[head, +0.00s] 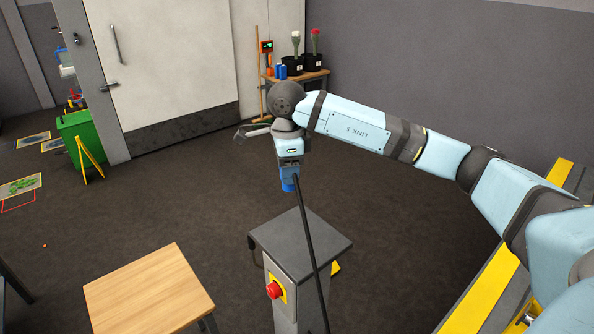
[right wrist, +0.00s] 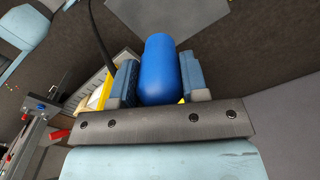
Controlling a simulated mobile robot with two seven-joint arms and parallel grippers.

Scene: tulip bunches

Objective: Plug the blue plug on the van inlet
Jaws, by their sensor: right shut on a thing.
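My right gripper (head: 289,168) hangs from the arm in the middle of the head view, above and behind the grey pedestal. It is shut on the blue plug (head: 289,184), which sticks out below the fingers. In the right wrist view the blue plug (right wrist: 160,70) sits between the two fingers of the right gripper (right wrist: 160,82). A black cable (head: 311,236) runs down from near the plug, in front of the pedestal. I cannot make out the van inlet in either view. My left gripper is not in view.
The grey pedestal (head: 325,236) with a red button (head: 274,290) stands below the gripper. A wooden table (head: 148,294) is at front left. A green bin (head: 84,139) stands by the white door (head: 170,70). A back table (head: 316,76) holds black buckets (head: 292,66). Open floor lies left of the pedestal.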

